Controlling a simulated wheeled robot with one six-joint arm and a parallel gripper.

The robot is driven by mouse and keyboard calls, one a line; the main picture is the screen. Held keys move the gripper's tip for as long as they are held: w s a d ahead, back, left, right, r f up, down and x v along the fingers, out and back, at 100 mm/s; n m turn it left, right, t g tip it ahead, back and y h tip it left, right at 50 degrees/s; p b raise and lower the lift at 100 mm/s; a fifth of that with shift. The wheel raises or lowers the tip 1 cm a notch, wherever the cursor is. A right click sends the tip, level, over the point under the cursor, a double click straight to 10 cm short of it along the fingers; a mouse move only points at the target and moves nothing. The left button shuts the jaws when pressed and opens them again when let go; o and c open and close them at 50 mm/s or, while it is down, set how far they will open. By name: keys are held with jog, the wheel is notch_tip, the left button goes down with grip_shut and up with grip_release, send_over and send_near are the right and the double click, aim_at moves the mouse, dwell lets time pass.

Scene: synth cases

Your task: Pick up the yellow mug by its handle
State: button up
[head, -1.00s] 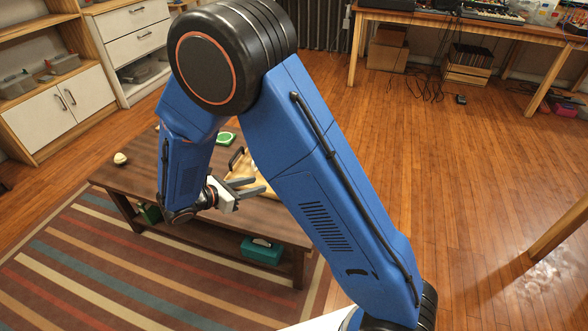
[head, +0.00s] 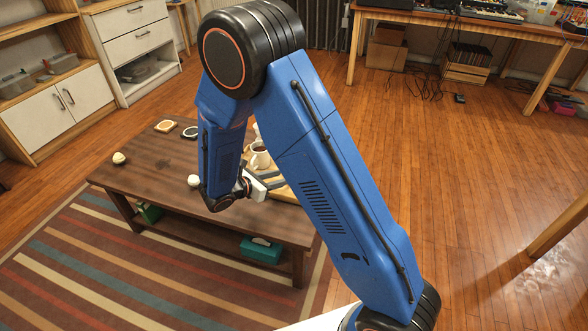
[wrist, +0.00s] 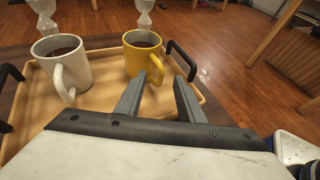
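The yellow mug (wrist: 143,56) stands upright on a wooden tray (wrist: 98,88) in the wrist view, its handle (wrist: 157,68) turned toward me. My gripper (wrist: 160,76) is open and empty, with its two fingers pointing at the mug. The handle shows in the gap between the fingertips, closer to the left one; I cannot tell whether it is inside the gap or just beyond it. In the head view my gripper (head: 272,186) is low over the table, and my arm hides the yellow mug.
A white mug (wrist: 66,66) with dark liquid stands left on the tray; it also shows in the head view (head: 260,158). Black tray handles (wrist: 182,62) rise at both sides. Glass objects (wrist: 144,17) stand behind the mugs. The brown table (head: 150,170) is largely clear at left.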

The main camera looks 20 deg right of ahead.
jog(key=x, duration=0.2)
jog(key=shift+w+d+f, duration=0.15)
jog(key=shift+d, duration=0.15)
grip_shut()
